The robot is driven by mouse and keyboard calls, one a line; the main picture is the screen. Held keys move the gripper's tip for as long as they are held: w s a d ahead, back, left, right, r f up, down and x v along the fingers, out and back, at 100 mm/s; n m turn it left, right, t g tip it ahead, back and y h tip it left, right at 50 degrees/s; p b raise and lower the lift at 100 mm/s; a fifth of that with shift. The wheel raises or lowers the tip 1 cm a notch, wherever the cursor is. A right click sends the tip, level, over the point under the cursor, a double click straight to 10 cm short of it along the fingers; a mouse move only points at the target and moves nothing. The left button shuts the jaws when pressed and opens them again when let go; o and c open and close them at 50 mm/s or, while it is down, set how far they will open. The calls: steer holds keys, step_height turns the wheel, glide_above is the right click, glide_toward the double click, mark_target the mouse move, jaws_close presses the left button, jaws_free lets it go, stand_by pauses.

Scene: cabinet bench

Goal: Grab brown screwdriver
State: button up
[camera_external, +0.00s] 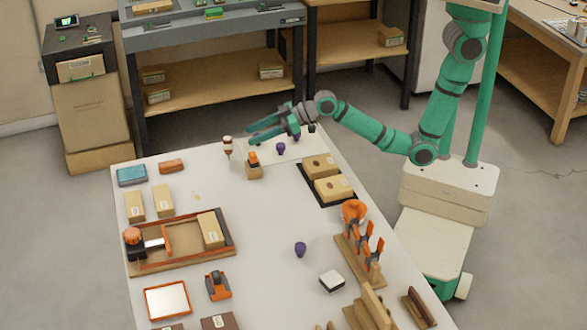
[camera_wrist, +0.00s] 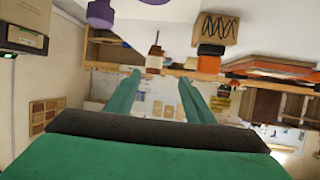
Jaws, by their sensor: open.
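The brown screwdriver (camera_external: 228,147) stands upright near the far left end of the white table, with a brown handle and a pale band. In the wrist view, where the scene appears upside down, the screwdriver (camera_wrist: 155,58) shows just beyond the fingertips, roughly in line with the gap between them. My gripper (camera_external: 250,136) is open and empty, to the right of the screwdriver and pointing toward it. Its two green fingers (camera_wrist: 160,77) are apart in the wrist view. They do not appear to touch the screwdriver.
A wooden block with an orange-and-black top (camera_external: 254,168) stands close by, below my gripper. Purple knob-like objects (camera_external: 281,148) are on the table to the right. A blue box (camera_external: 132,175) and an orange box (camera_external: 171,166) lie to the left. A grey bench (camera_external: 210,38) stands behind the table.

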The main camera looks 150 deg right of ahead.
mark_target(228, 144)
steer(key=d, duration=0.1)
steer(key=d+f, duration=0.1)
steer(key=w+d+f, duration=0.1)
steer(key=d, duration=0.1)
steer(key=shift+w+d, duration=0.1)
steer(key=shift+d+f, duration=0.15)
steer(key=shift+d, duration=0.15)
steer(key=shift+x, duration=2.8)
steer(key=shift+w+a, duration=0.15)
steer(key=shift+c, duration=0.7)
steer(key=c, duration=1)
